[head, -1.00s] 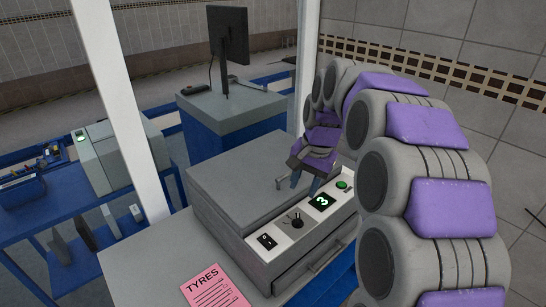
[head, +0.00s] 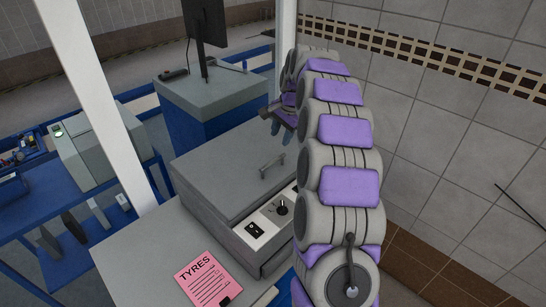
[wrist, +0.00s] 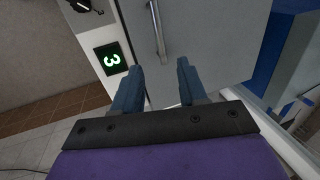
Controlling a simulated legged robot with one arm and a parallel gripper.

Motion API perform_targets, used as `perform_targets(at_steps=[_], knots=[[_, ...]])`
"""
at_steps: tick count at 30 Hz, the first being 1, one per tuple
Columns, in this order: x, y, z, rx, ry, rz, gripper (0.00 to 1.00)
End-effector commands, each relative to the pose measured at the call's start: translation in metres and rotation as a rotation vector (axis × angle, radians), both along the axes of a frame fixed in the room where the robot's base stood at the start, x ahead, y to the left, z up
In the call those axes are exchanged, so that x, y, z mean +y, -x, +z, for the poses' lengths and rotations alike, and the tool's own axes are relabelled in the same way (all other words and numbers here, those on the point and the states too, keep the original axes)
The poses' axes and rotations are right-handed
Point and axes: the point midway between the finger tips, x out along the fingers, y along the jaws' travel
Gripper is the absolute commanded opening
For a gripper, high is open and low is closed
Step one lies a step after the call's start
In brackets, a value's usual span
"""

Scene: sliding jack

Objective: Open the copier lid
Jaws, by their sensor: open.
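The copier lid (head: 228,178) is a flat grey panel lying closed on the copier. Its metal bar handle (head: 272,166) stands near the lid's right edge, and it also shows in the wrist view (wrist: 157,32). My gripper (head: 283,138) is above the lid, beyond the handle, partly hidden by my purple and grey arm. In the wrist view my gripper (wrist: 159,76) has its two blue fingers apart and empty. The handle lies ahead of the fingertips, roughly between them, and not in their grasp. The display reading 3 (wrist: 113,59) is on the panel beside the lid.
A pink TYRES sheet (head: 207,279) lies on the grey counter. A white post (head: 103,110) stands at left. A blue desk (head: 209,130) with a monitor is behind. A tiled wall is at right.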

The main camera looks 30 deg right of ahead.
Motion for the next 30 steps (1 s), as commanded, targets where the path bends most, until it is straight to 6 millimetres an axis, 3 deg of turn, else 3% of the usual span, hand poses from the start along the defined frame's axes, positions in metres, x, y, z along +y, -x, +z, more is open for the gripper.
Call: perform_targets(at_steps=[9, 15, 22, 30], knots=[[0.007, -0.014, -0.064, 0.007, -0.002, 0.002, 0.42], [0.009, -0.022, -0.095, 0.003, -0.001, 0.001, 0.42], [0.011, -0.028, -0.116, 0.001, 0.000, 0.000, 0.42], [0.011, -0.029, -0.119, 0.000, 0.000, 0.001, 0.42]])
